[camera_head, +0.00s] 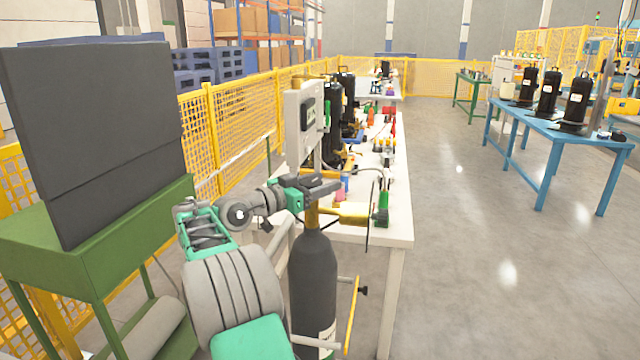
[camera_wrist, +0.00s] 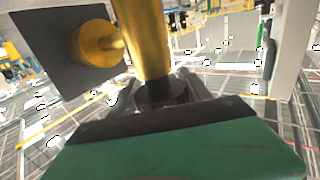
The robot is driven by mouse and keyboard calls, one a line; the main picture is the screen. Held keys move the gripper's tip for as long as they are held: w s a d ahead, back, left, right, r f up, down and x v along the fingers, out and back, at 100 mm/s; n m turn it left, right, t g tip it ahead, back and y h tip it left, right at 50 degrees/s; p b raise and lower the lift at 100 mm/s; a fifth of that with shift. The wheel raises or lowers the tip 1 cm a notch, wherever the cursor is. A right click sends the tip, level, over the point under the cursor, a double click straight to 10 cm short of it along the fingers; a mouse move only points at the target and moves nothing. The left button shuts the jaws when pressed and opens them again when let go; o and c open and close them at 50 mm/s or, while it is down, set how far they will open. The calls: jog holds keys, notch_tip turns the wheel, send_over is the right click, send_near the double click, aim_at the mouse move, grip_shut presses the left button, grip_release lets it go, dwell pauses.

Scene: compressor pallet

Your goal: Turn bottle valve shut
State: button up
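The dark grey gas bottle (camera_head: 313,265) stands upright in front of the white table's near end. Its brass valve (camera_head: 312,215) is on top, and the brass also fills the upper middle of the wrist view (camera_wrist: 145,40). My gripper (camera_head: 325,186) is at the top of the valve, partly covering it. In the wrist view the dark fingers (camera_wrist: 163,92) stand apart, on either side of a dark round piece at the end of the brass. Whether they press on it is not clear. A yellow round fitting (camera_wrist: 92,43) is beside the brass.
The white table (camera_head: 399,225) behind the bottle carries tools, including a green bottle (camera_head: 383,208). A grey control box (camera_head: 305,120) stands left of it. A green stand (camera_head: 85,235) with a dark panel is at left.

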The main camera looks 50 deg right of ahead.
jog(key=shift+o, duration=1.3)
jog(key=shift+w+a, duration=0.1)
jog(key=shift+w, duration=0.05)
jog(key=shift+t, duration=0.3)
